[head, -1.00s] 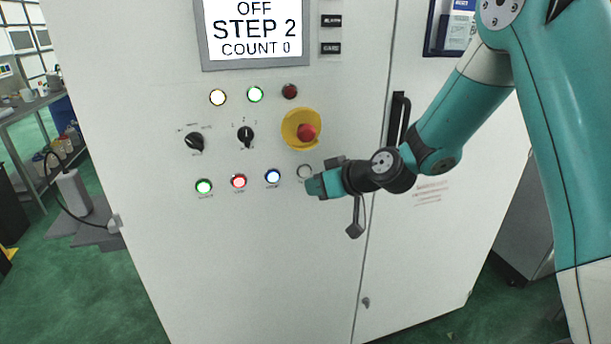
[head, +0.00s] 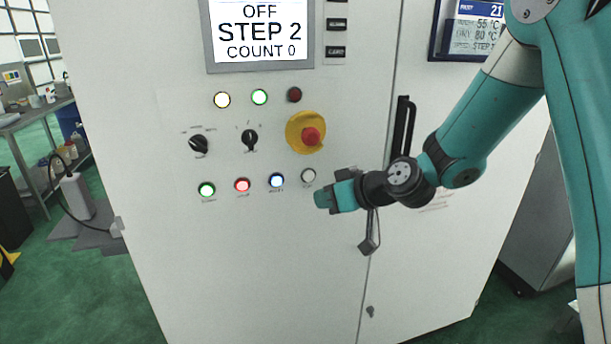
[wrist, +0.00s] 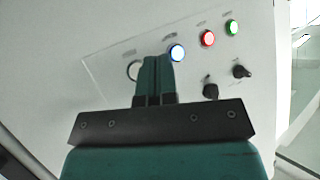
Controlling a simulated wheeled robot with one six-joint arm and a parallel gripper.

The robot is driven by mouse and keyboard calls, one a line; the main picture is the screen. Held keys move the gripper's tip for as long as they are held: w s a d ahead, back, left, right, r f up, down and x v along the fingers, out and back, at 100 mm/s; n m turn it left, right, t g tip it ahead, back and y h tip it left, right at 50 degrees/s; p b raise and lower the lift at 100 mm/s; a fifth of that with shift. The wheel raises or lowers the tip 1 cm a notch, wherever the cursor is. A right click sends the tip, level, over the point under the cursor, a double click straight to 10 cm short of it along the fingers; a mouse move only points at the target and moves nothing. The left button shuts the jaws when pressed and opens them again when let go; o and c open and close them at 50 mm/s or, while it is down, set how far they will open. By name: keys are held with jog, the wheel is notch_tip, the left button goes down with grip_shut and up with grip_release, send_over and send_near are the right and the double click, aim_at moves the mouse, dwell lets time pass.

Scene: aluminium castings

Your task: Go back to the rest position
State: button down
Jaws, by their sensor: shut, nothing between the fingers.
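My gripper (head: 322,199) is in front of the control cabinet (head: 250,270), just below and right of the white button (head: 308,176). In the wrist view the fingers (wrist: 155,62) lie together, shut with nothing between them, and point towards the panel. The white button (wrist: 134,70) is partly hidden behind them there. A gap to the panel seems to show, but its size is hard to tell. My teal arm reaches in from the right.
The panel carries lit green (head: 207,190), red (head: 242,185) and blue (head: 277,181) buttons, two black selectors, and a red emergency stop (head: 311,137). The screen (head: 262,32) reads OFF, STEP 2, COUNT 0. A bench (head: 40,112) stands far left.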

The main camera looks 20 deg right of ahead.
jog(key=s+a+r+n+g, duration=0.2)
jog(key=s+a+r+g, duration=0.1)
jog(key=s+a, duration=0.4)
jog(key=s+d+r+g+h, duration=0.1)
jog(key=s+g, duration=0.2)
jog(key=s, duration=0.8)
jog(key=s+d+r+g+h, duration=0.1)
jog(key=s+r+g+h, duration=0.1)
jog(key=s, duration=0.8)
jog(key=shift+s+r+g, duration=0.2)
jog(key=shift+s+g, duration=0.2)
jog(key=shift+g, duration=0.4)
